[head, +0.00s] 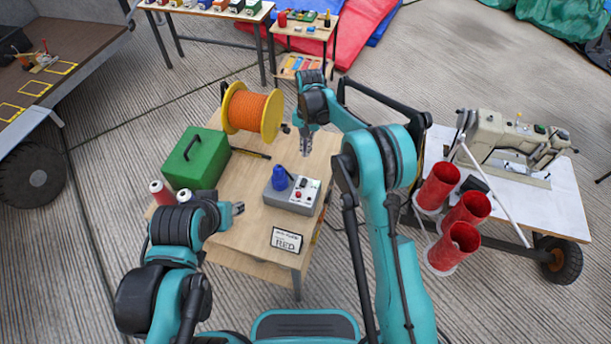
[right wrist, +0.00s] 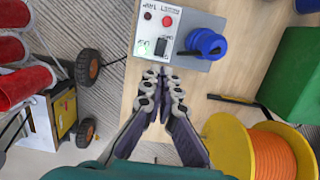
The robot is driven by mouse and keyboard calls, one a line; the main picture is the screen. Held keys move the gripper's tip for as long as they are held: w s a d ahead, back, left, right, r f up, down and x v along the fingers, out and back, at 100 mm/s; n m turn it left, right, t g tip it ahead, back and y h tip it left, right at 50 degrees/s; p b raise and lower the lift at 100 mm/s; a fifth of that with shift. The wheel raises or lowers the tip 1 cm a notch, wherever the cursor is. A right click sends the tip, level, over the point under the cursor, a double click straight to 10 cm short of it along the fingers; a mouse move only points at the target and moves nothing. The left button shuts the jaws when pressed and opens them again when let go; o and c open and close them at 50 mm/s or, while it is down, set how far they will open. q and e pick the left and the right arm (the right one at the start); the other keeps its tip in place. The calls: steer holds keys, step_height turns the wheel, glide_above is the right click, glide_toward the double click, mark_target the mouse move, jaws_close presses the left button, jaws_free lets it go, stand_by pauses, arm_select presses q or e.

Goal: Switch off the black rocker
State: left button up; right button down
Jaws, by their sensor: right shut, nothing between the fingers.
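The grey control box (head: 290,203) sits on the wooden table. Its black rocker (right wrist: 160,46) is on the top panel, beside a small green light (right wrist: 142,47) that looks lit and a red button (right wrist: 167,21). The rocker is tiny in the head view (head: 303,183), and its tilt is unclear. A blue round part (right wrist: 207,43) stands on the box beside the panel. My right gripper (head: 306,150) is shut and empty; in the right wrist view its fingertips (right wrist: 160,76) are just short of the box edge on the rocker side. My left gripper (head: 238,208) is left of the box, its opening unclear.
A green case (head: 200,157), a yellow spool of orange cord (head: 252,111) and a dark tool (head: 251,153) lie behind the box. A label card (head: 286,240) is at the front. Red cylinders (head: 440,186) and a sewing machine (head: 515,140) stand to the right.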

mark_target(305, 180)
steer(key=f+b, duration=0.1)
steer(key=f, duration=0.3)
steer(key=s+f+b, duration=0.1)
steer(key=f+b, duration=0.1)
steer(key=f, duration=0.3)
steer(key=s+f+b, duration=0.1)
steer(key=f+b, duration=0.1)
steer(key=f, duration=0.3)
steer(key=shift+a, duration=0.3)
steer(key=shift+s+a+f+t+b, duration=0.15)
steer(key=shift+s+f+t+b, duration=0.2)
steer(key=shift+t, duration=0.35)
steer(key=shift+s+t+h, duration=0.15)
steer(key=shift+t+h, duration=0.15)
steer(key=shift+t, duration=0.1)
steer(key=shift+w+d, duration=0.3)
steer(key=shift+w, duration=0.55)
